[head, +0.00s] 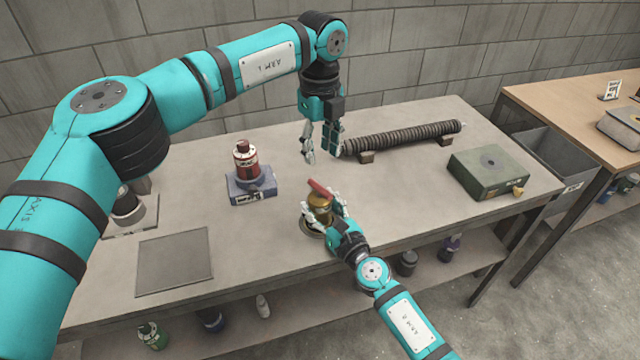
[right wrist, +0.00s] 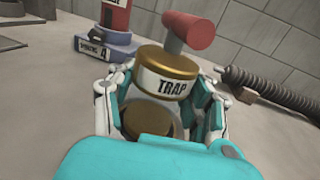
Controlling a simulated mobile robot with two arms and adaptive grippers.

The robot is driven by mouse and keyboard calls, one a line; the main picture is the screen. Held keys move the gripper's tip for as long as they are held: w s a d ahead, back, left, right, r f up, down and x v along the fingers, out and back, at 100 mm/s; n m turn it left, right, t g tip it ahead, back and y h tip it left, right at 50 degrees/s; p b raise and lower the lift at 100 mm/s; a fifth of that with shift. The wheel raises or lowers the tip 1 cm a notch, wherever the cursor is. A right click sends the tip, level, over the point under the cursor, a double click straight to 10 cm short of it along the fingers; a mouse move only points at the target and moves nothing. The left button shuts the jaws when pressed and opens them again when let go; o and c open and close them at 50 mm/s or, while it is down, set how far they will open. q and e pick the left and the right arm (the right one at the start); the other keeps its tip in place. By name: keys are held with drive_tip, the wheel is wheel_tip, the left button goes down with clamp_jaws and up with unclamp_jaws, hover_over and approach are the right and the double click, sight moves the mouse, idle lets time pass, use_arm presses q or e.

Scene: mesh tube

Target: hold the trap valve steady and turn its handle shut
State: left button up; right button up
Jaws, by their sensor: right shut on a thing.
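The trap valve (right wrist: 167,74) is a brass body with a white band reading TRAP and a red handle (right wrist: 187,32) on top. In the head view the valve (head: 319,203) stands near the front middle of the table. My right gripper (head: 325,212) is shut on the valve body, one finger on each side, below the red handle. My left gripper (head: 322,147) hangs pointing down behind and above the valve, apart from the handle, with its fingers spread and nothing between them.
A ribbed dark mesh tube (head: 400,137) lies on supports behind the valve. A red bottle (head: 245,160) stands on a blue-grey base (head: 252,190) to the left. A green box (head: 489,170) sits at the right. A flat grey plate (head: 174,262) lies front left on the table (head: 250,235).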

sight(320, 186)
use_arm(q)
wheel_tip(320, 186, down, 10)
drive_tip(key=shift+f, duration=0.2)
clamp_jaws()
idle(0.4)
